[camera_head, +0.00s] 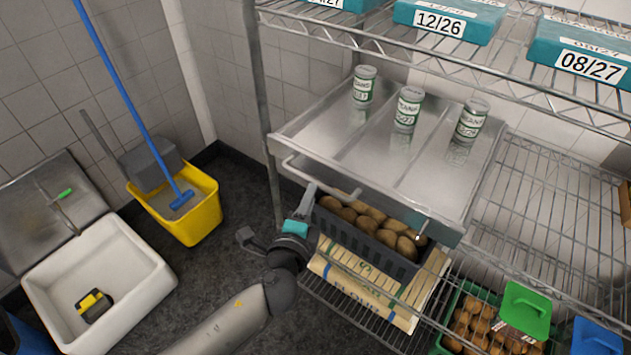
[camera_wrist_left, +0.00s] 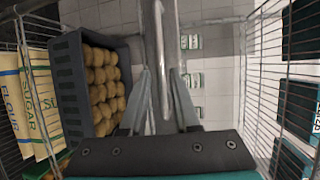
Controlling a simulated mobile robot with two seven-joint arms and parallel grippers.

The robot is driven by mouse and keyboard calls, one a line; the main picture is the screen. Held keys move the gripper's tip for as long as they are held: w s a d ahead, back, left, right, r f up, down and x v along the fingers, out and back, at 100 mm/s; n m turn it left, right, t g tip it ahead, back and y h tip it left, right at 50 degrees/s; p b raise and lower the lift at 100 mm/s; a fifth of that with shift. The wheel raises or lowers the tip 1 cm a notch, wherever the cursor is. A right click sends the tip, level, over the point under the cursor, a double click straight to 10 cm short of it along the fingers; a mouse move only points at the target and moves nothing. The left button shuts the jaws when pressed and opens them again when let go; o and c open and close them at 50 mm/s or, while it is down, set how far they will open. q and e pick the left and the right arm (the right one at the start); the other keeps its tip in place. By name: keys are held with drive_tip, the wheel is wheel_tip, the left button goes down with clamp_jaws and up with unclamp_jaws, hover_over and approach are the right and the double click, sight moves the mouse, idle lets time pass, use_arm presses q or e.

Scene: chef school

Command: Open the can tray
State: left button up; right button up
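The can tray (camera_head: 345,158) is a shiny metal tray on the wire rack, with three green-and-white cans (camera_head: 408,107) standing on it. A metal bar handle (camera_head: 345,195) runs along its front edge. My left gripper (camera_head: 309,192) is at the left part of this handle. In the left wrist view the handle (camera_wrist_left: 158,50) runs lengthwise between the spread fingers of the gripper (camera_wrist_left: 162,85). The fingers look apart from the bar; contact cannot be made out. The cans also show in the left wrist view (camera_wrist_left: 191,42). My right gripper is not in view.
A dark crate of potatoes (camera_head: 368,240) sits just below the tray, above flour and sugar bags (camera_head: 340,280). Teal dated boxes (camera_head: 450,20) are on the shelf above. A yellow mop bucket (camera_head: 190,215) and white sink (camera_head: 100,285) stand left. Floor between is clear.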

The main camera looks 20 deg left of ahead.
sight(315, 181)
use_arm(q)
drive_tip(key=shift+w+a+f, duration=0.1)
drive_tip(key=shift+w+f, duration=0.1)
drive_tip(key=shift+w, duration=0.8)
drive_tip(key=shift+w+d+f, duration=0.1)
drive_tip(key=shift+w+f, duration=0.05)
drive_tip(key=shift+w, duration=0.8)
drive_tip(key=shift+w+a+f, duration=0.1)
drive_tip(key=shift+w+f, duration=0.1)
drive_tip(key=shift+w, duration=0.8)
clamp_jaws()
